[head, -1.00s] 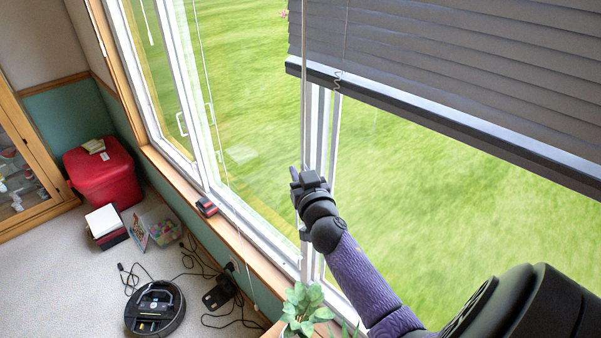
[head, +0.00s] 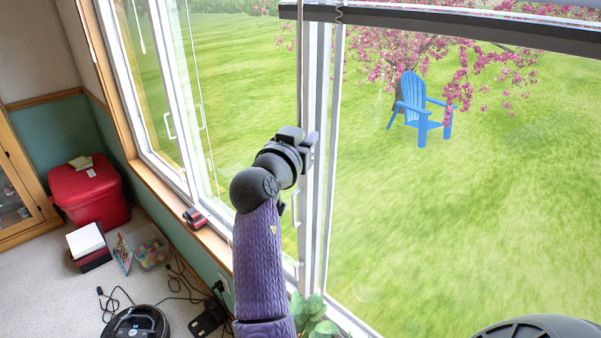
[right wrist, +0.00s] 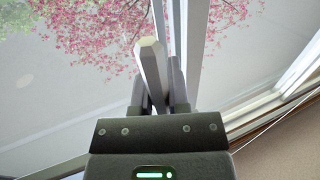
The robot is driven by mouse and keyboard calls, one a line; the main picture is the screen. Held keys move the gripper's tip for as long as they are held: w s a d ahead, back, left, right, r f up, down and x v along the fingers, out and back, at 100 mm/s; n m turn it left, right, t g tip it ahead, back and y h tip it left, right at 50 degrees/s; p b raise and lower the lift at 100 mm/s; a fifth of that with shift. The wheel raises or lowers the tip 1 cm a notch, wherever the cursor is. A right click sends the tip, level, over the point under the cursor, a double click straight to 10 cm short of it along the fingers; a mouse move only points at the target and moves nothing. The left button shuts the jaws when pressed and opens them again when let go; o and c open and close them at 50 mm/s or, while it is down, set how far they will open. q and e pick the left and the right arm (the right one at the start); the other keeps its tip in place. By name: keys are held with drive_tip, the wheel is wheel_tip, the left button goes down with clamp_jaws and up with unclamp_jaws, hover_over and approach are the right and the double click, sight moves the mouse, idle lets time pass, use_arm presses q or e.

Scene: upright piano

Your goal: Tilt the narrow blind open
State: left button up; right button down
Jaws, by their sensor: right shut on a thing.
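The blind's dark bottom rail (head: 450,27) crosses the top of the head view. A thin strip of pink and green shows above it at right; the slat angle is too cropped to tell. A thin grey tilt wand (head: 299,60) hangs from the blind's left end in front of the window post. My right gripper (head: 303,141) is shut around the wand's lower part. In the right wrist view, the wand's faceted end (right wrist: 150,58) points toward the camera between the fingers (right wrist: 157,100). My left gripper is out of view.
White window frames (head: 317,200) stand behind my right gripper. A wooden sill (head: 165,190) runs along the left window, with a small red and black object (head: 195,218) on it. A plant (head: 312,315) stands below my arm. A robot vacuum (head: 137,323) and cables lie on the floor.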

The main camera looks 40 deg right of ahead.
drive_tip(key=shift+s+m+g+b, duration=0.25)
drive_tip(key=shift+m+g+b, duration=1.3)
drive_tip(key=shift+g, duration=0.95)
drive_tip(key=shift+s+m+g+b, duration=0.25)
drive_tip(key=shift+m+g+b, duration=1.2)
drive_tip(key=shift+g, duration=1.05)
drive_tip(key=shift+s+m+g+b, duration=0.25)
drive_tip(key=shift+m+g+b, duration=0.9)
drive_tip(key=shift+m+g, duration=1.05)
drive_tip(key=shift+g, duration=0.4)
drive_tip(key=c, duration=0.6)
unclamp_jaws()
